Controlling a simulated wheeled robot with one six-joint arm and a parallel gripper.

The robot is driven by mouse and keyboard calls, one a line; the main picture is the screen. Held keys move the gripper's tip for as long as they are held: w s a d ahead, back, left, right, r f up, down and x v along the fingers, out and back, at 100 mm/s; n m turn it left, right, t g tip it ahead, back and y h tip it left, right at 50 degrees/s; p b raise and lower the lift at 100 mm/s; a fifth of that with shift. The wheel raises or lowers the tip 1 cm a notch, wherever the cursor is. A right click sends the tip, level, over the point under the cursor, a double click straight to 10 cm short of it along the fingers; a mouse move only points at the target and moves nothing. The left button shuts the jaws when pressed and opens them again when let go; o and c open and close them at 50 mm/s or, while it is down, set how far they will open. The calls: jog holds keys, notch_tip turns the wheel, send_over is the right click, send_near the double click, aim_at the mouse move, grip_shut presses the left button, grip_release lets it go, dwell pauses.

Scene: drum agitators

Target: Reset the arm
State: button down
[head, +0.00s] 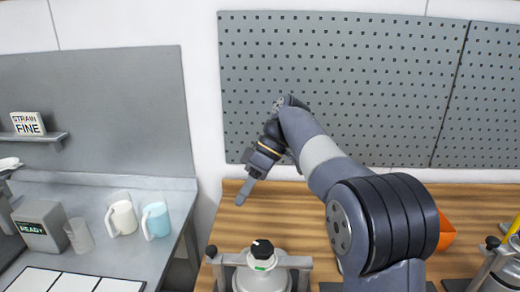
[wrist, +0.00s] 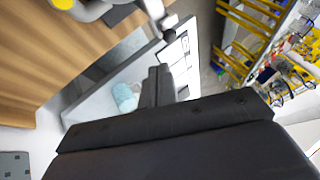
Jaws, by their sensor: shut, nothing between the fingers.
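My arm reaches up and over the wooden bench in the head view, bent at the elbow. My gripper (head: 244,192) points down and to the left above the bench. Its fingers are together with nothing between them. In the wrist view my gripper (wrist: 158,85) also shows as closed dark fingers, clear of any object. A white drum with a black-capped top (head: 262,262) stands below my gripper in a grey frame, apart from it.
The wooden bench (head: 225,222) is bare left of my arm. On the grey side counter stand a white jug (head: 121,218), a blue-filled jug (head: 156,221), a clear beaker (head: 79,236) and a READY box (head: 40,228). An orange bin (head: 446,232) sits behind my arm. A pegboard (head: 345,85) covers the wall.

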jog(key=x, duration=1)
jog(key=shift+w+f, duration=0.3)
jog(key=shift+s+a, duration=0.1)
